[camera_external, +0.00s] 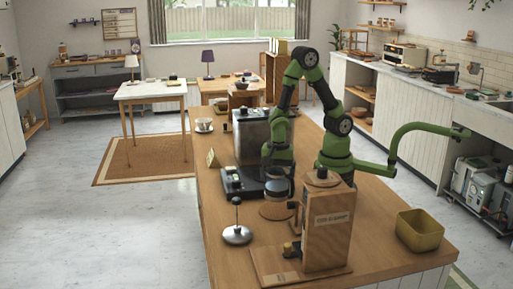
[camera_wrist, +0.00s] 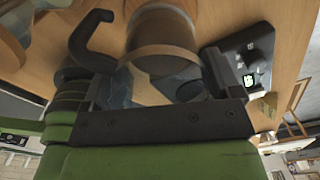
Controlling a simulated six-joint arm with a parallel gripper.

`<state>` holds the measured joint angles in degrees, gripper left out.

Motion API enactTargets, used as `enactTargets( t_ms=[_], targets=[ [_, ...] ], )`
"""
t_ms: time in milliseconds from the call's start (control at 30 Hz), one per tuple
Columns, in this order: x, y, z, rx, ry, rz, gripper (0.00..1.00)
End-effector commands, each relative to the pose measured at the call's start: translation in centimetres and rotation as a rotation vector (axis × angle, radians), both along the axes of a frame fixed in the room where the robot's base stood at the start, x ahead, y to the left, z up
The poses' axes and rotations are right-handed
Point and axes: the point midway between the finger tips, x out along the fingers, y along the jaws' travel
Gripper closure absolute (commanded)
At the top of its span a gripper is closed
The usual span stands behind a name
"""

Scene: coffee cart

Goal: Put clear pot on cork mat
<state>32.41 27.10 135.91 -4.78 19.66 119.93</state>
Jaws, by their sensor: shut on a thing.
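The clear pot (camera_external: 278,188) is held upright by my gripper (camera_external: 276,168) on the wooden counter. In the wrist view, the pot (camera_wrist: 162,30) sits between the fingers of my gripper (camera_wrist: 152,85), with its black handle (camera_wrist: 92,35) to the left. The round cork mat (camera_external: 275,212) lies just below the pot in the external view, partly hidden by it. I cannot tell whether the pot's base touches the mat. The mat cannot be made out clearly in the wrist view.
A black scale-like device (camera_external: 238,183) and a metal machine (camera_external: 251,137) stand close on the left. A wooden grinder stand (camera_external: 328,225) is close at the front right. A silver tamper-like tool (camera_external: 237,234) stands in front, and a yellow bin (camera_external: 420,230) is at the right.

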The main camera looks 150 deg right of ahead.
Motion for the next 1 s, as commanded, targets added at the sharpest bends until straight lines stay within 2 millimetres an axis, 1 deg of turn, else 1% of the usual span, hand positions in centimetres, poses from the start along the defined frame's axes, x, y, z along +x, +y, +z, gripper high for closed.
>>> enactTargets(
  t_ms=[33,233,400,500,900,933,967,1000],
  targets=[
    [-0.1,0.0,-0.7,0.003,0.004,-0.001,0.50],
    [0.0,0.0,-2.2,0.002,0.003,-0.001,0.50],
    [0.0,0.0,-4.4,0.003,0.003,-0.002,0.50],
    [0.0,0.0,-5.1,0.001,0.002,-0.002,0.50],
    [0.0,0.0,-5.5,0.000,0.000,-0.002,0.50],
    [0.0,0.0,-5.5,0.000,0.000,-0.002,0.11],
    [0.0,0.0,-5.5,-0.001,-0.001,-0.002,0.04],
    [0.0,0.0,-5.5,-0.001,-0.001,-0.002,0.00]
  ],
)
